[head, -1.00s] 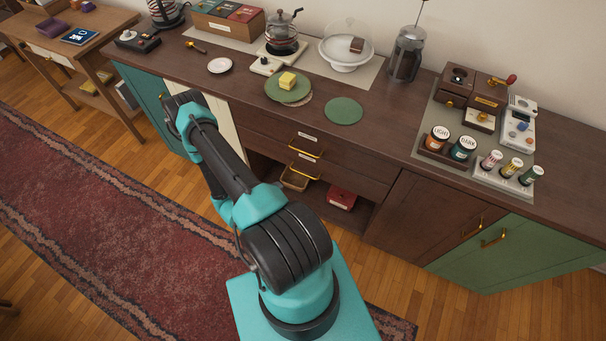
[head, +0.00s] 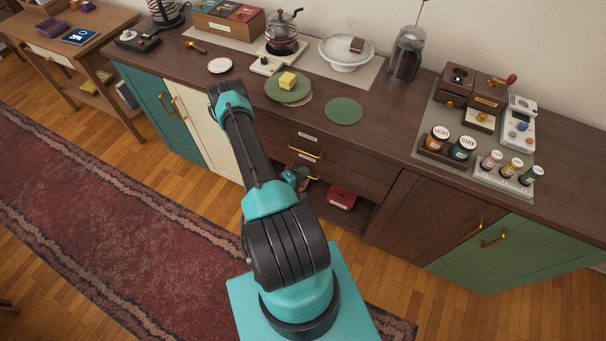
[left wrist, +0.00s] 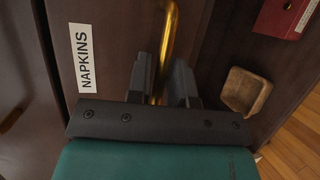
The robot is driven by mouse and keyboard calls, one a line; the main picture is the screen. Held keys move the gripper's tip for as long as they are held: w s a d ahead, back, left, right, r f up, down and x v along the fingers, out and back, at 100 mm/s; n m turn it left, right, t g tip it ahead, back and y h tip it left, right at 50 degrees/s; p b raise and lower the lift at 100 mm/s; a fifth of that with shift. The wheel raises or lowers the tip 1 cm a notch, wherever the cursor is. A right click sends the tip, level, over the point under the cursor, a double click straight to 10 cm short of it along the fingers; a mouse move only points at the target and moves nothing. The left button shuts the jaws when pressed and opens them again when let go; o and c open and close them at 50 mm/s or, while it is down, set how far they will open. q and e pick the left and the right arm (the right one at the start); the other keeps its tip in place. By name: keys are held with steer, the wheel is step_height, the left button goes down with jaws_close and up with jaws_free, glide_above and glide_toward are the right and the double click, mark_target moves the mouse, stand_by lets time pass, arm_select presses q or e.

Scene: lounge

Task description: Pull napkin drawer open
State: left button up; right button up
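The napkin drawer (head: 345,178) is the lower of two dark wood drawers in the middle of the cabinet, and it looks closed. In the left wrist view its front shows a white NAPKINS label (left wrist: 82,58) and a brass bar handle (left wrist: 169,40). My left gripper (left wrist: 162,85) is open, with one dark finger on each side of the handle; I cannot tell whether either touches it. In the head view my left gripper (head: 298,180) is small and partly hidden by my arm, just at the lower handle. My right gripper is not in view.
The upper drawer's handle (head: 306,148) sits just above; a handle also shows at the left wrist view's edge (left wrist: 12,118). Below are an open shelf with a red box (head: 342,198) and a wooden tray (left wrist: 245,92). The countertop holds a green plate (head: 290,90) and jars.

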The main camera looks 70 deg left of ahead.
arm_select(q)
jaws_close()
steer(key=shift+s, duration=0.1)
stand_by(0.4)
